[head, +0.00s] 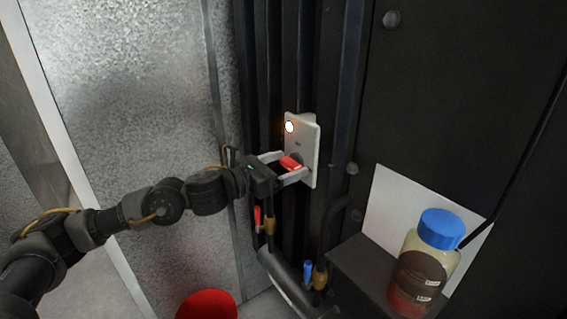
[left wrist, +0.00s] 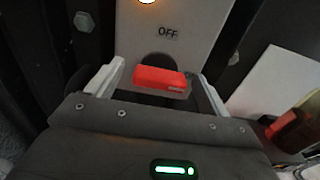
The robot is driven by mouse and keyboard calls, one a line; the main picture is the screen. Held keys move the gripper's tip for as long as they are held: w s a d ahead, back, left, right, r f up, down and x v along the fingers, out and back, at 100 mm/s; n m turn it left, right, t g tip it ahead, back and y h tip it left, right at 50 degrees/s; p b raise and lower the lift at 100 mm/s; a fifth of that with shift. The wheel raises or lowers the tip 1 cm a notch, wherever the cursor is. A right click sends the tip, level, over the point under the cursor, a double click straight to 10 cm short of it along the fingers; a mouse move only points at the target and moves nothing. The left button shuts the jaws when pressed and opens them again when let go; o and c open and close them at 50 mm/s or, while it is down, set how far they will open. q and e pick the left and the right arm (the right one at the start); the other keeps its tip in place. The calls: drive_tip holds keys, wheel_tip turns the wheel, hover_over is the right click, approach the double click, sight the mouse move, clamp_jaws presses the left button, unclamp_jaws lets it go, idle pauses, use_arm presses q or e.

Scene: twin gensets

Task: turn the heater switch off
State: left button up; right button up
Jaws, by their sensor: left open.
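The heater switch is a red handle (head: 290,163) on a pale plate (head: 303,140) fixed to the dark ribbed panel. A lamp (head: 289,126) glows at the top of the plate. In the left wrist view the red handle (left wrist: 160,79) lies crosswise below the word OFF on the plate (left wrist: 185,25). My left gripper (head: 283,166) is open, with one finger on each side of the handle. In the left wrist view a gap shows between the handle and each finger of my left gripper (left wrist: 160,84). My right gripper is not in view.
Below the plate are a pipe (head: 285,280) and small red (head: 257,217) and blue (head: 308,269) handles. A bottle with a blue cap (head: 440,228) stands on a dark ledge (head: 365,270) at the lower right. A red round object (head: 207,305) is at the bottom.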

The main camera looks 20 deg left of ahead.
use_arm(q)
drive_tip(key=c, duration=0.8)
drive_tip(key=shift+a, duration=0.15)
drive_tip(key=shift+c, duration=1)
